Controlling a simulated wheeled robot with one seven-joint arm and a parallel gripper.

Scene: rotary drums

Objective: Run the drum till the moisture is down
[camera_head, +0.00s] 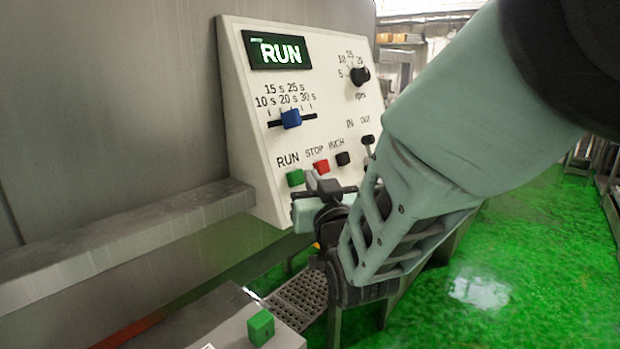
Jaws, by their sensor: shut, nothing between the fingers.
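A cream sloped control panel (245,120) stands at the centre. Below the display is a blue slider (291,118) near the 20 s mark. A row of buttons holds a green RUN button (295,177), a red STOP button (321,166) and a dark INCH button (343,158). A black knob (360,75) for rpm sits upper right. A dark IN/OUT lever (368,140) sits below it. My gripper (311,182) is shut and empty just below the green and red buttons; contact cannot be told. No moisture reading shows.
A grey metal wall and ledge (130,225) run along the left. A green block (261,327) sits on a grey surface at the bottom. A perforated metal plate (300,300) lies below the panel. Green floor (540,250) is open at right, with a pale shiny patch.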

